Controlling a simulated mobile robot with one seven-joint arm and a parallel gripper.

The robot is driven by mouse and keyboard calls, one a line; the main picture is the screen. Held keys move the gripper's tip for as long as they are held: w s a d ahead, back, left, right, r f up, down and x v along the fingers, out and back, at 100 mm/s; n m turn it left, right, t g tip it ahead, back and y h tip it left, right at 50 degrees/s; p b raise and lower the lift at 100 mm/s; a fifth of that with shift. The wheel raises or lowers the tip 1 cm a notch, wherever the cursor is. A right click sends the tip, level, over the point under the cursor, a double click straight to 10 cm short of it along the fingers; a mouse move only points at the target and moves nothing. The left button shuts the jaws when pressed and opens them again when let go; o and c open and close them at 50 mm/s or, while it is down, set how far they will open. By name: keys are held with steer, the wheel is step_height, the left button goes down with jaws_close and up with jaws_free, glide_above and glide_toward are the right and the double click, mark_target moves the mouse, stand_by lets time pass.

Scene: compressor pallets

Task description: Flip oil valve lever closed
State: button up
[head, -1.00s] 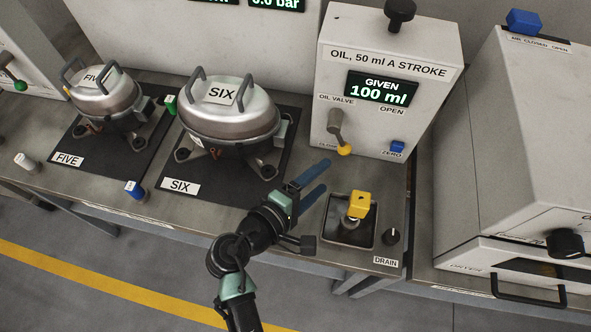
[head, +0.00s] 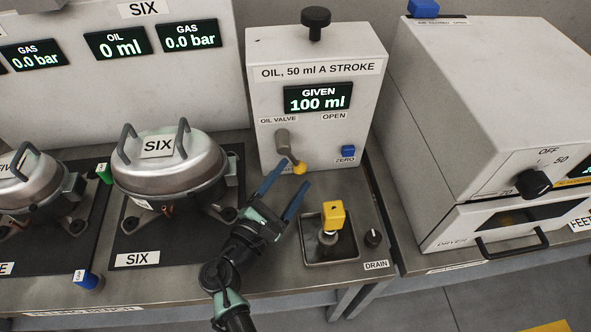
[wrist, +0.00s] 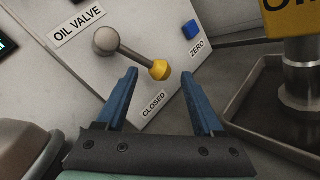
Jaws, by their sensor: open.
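The oil valve lever (head: 288,150) is a grey handle on the white oil box, angled down and slightly right from its pivot, with a yellow ball at its end (head: 300,168). In the wrist view the ball (wrist: 160,70) shows between and just beyond my fingertips, near the CLOSED label (wrist: 153,104). My gripper (head: 294,174) is open, with blue fingers pointing at the ball from below. I cannot tell whether a finger touches it. In the head view the CLOSED label is mostly hidden behind the finger; the OPEN label (head: 334,116) is visible.
The oil display (head: 318,98) reads GIVEN 100 ml. A blue ZERO button (head: 348,151) is right of the lever. A drain tray (head: 345,255) with a yellow-topped fitting (head: 334,215) stands right of my gripper. Compressor SIX (head: 168,170) is left. A dryer (head: 490,130) stands farther right.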

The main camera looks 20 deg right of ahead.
steer(key=shift+x, duration=1.2)
steer(key=c, duration=1.1)
steer(key=shift+w+d+r, duration=0.1)
steer(key=shift+r, duration=0.1)
